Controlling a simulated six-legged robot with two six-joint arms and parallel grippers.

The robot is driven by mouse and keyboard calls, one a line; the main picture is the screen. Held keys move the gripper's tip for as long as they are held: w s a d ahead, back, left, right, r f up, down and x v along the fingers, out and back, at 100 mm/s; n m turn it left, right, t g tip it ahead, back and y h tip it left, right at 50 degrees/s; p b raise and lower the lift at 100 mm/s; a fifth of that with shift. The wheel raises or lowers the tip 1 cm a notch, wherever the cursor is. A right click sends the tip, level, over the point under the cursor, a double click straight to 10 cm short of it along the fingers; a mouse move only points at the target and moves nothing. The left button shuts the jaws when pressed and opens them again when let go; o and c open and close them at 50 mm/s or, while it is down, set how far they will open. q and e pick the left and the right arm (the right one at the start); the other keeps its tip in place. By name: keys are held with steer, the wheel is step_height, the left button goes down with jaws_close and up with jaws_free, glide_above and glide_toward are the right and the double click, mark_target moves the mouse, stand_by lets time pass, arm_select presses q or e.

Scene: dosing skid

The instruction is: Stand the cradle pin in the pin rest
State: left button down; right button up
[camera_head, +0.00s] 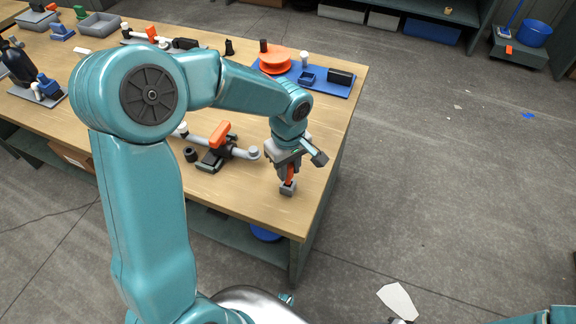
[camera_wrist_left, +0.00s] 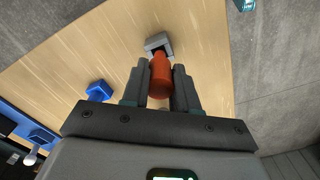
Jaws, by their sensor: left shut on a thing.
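My left gripper (camera_head: 289,170) is shut on the orange-red cradle pin (camera_head: 290,175) near the front right corner of the workbench. The pin points down and appears close to upright. The pin rest, a small grey block (camera_head: 288,188), is right at the pin's lower end. In the left wrist view the pin (camera_wrist_left: 160,76) sits between the two fingers, with the grey rest (camera_wrist_left: 158,42) just beyond it. I cannot tell whether the pin's tip is inside the rest or only at its top. My right gripper is not in view.
A pipe assembly with an orange handle (camera_head: 219,133) lies left of the gripper. A blue tray (camera_head: 335,90) with an orange disc (camera_head: 274,62) stands farther back. The bench edge (camera_head: 325,190) is close on the right, with open floor beyond.

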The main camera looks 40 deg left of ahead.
arm_select(q)
steer(key=shift+f+b, duration=0.4)
steer(key=shift+f, duration=0.05)
steer(key=c, duration=0.9)
jaws_free()
steer(key=shift+o, duration=0.2)
steer(key=shift+r, duration=0.25)
step_height(320, 180, up, 13)
steer(key=p, duration=0.2)
steer(key=shift+f, duration=0.15)
